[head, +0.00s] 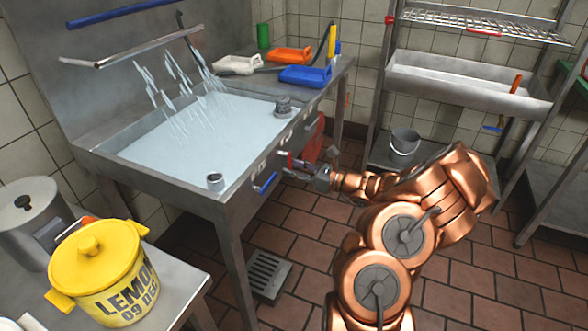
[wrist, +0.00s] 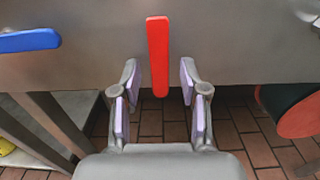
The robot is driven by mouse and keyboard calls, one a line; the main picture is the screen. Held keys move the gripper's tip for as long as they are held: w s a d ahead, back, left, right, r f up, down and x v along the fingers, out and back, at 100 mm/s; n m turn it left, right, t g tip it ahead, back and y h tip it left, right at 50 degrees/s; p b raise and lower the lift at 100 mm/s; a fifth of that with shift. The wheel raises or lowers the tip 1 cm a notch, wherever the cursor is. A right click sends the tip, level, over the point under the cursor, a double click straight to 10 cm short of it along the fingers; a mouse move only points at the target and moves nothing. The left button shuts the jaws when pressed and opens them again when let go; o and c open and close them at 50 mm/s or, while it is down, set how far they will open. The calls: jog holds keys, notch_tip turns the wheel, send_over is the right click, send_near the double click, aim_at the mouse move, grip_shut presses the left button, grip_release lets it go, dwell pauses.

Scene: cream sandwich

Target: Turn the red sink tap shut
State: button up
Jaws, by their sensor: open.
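The red tap handle (wrist: 158,50) is a flat bar on the front of the steel sink (wrist: 90,65). In the wrist view it stands upright, its lower end appearing in the gap between my fingertips. My gripper (wrist: 159,76) is open, with one lilac-padded finger on each side and a visible gap to both. Whether the fingertips reach as deep as the handle is hard to tell. In the head view my gripper (head: 308,170) is at the sink's front, partly hiding the handle. Water (head: 180,95) sprays above the full basin.
A blue handle (wrist: 30,40) is on the same front, to the left; it also shows in the head view (head: 265,183). A reddish round object (wrist: 290,110) is to the right. A yellow pot (head: 97,265) stands on a nearby table. A bucket (head: 404,145) stands behind my arm.

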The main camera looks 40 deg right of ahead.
jog(key=shift+c, duration=0.2)
grip_shut()
dwell(0.6)
